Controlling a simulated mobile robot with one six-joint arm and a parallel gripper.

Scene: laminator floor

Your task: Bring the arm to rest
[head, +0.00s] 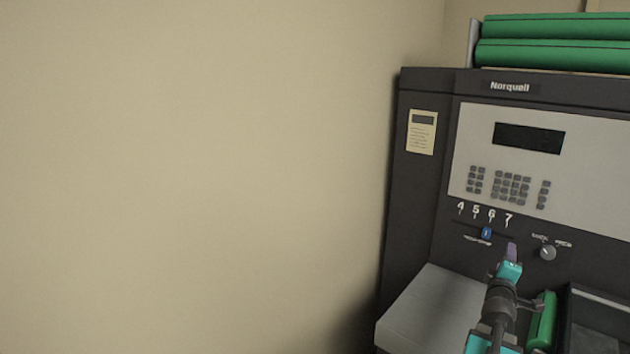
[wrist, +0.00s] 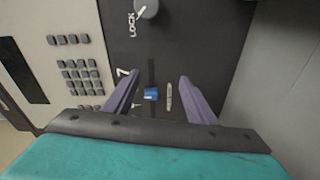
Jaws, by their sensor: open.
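My gripper (head: 511,250) is raised in front of the lower control panel of the dark laminator (head: 415,190). In the wrist view my gripper (wrist: 158,90) has two purple fingers spread apart with nothing held between them. A blue slider knob (head: 486,232) sits on a slot under the numbers 4 to 7, near the 6. The blue knob (wrist: 151,94) shows between the fingers in the wrist view; I cannot tell how far it is from the fingertips. My arm reaches up from the bottom right of the head view.
A rotary knob (head: 547,253) is right of the slider. A keypad (head: 505,187) and dark display (head: 529,138) are above. A grey shelf (head: 425,308) juts out at lower left. Green rolls (head: 550,53) lie on top. A bare wall (head: 200,170) fills the left.

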